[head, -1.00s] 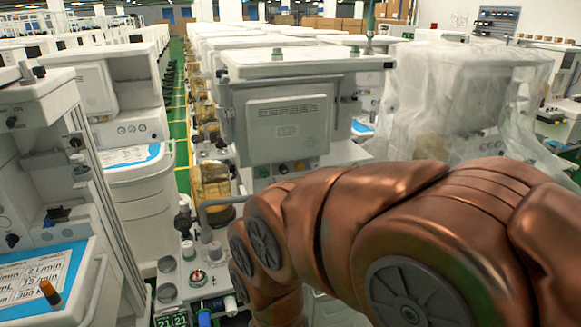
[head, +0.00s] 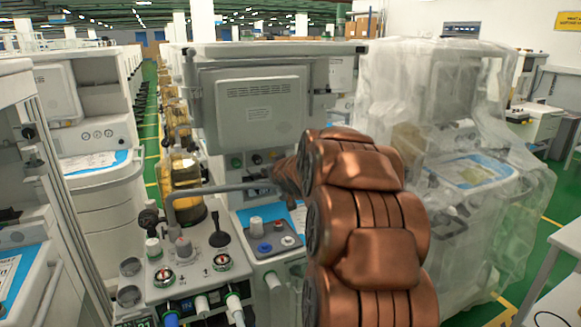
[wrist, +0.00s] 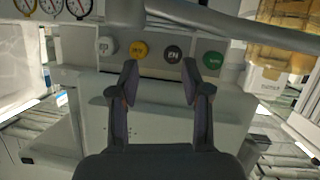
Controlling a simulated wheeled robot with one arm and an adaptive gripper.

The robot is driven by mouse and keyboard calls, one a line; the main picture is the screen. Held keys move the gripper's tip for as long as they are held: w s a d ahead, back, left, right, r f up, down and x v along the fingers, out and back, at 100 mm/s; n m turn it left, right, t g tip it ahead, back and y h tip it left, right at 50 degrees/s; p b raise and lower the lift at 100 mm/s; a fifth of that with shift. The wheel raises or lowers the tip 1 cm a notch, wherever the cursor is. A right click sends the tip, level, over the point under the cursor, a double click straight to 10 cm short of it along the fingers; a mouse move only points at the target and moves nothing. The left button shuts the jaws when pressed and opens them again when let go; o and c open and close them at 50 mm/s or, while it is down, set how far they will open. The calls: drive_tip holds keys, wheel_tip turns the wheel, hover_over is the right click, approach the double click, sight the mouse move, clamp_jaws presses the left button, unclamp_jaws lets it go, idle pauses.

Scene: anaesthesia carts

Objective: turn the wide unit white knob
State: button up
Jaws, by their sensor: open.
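The white knob (wrist: 106,46) is at the left end of a row of knobs on a pale panel in the wrist view. To its right are a yellow knob (wrist: 139,50), a dark grey knob (wrist: 173,54) and a green knob (wrist: 214,61). My gripper (wrist: 160,75) is open and empty, its fingers pointing at the row. The white knob lies outside the left finger, with a visible gap. In the head view, my copper arm covers the gripper and part of the unit's knob panel (head: 256,172); the white knob cannot be made out there.
A grey bar (wrist: 205,22) crosses above the knobs, with gauges (wrist: 78,7) at upper left. In the head view, a curved pipe (head: 225,189), a control block with several knobs (head: 190,270) and a plastic-covered unit (head: 430,130) stand near my arm.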

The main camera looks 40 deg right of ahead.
sight(291, 155)
drive_tip(key=d+f+n+t+b, duration=0.1)
drive_tip(key=d+t+b, duration=0.35)
drive_tip(key=d, duration=0.75)
drive_tip(key=shift+a+p+x, duration=0.15)
drive_tip(key=shift+p+x, duration=0.35)
drive_tip(key=shift+x, duration=1.5)
drive_tip(key=shift+a+p+x, duration=0.1)
drive_tip(key=shift+p+x, duration=0.4)
drive_tip(key=shift+x, duration=1.55)
drive_tip(key=shift+w+f, duration=0.1)
drive_tip(key=shift+f, duration=0.1)
drive_tip(key=c, duration=0.9)
